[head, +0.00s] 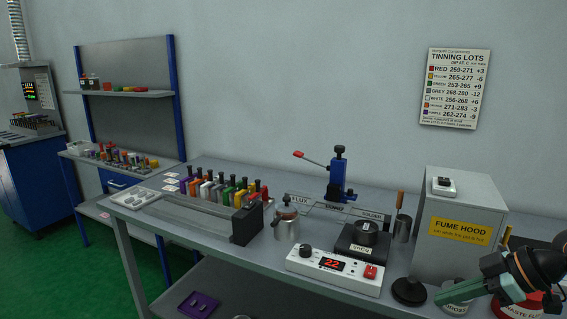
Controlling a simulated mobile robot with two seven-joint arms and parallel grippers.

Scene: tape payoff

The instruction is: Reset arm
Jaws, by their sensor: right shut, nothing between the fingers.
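My right gripper (446,294) shows at the lower right, its teal and dark fingers pointing left and shut with nothing between them. It is over the right end of the bench, in front of the fume hood box (462,205), and partly hides a light jar (455,309) and a red-based waste container (512,306). A blue bench tool (337,172) stands upright at the back of the bench. Its lever with a red knob (299,154) sticks out up and to the left, well away from my gripper. My left gripper is not in view.
A rod stands in a metal cup (402,227). Free room is above the bench.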

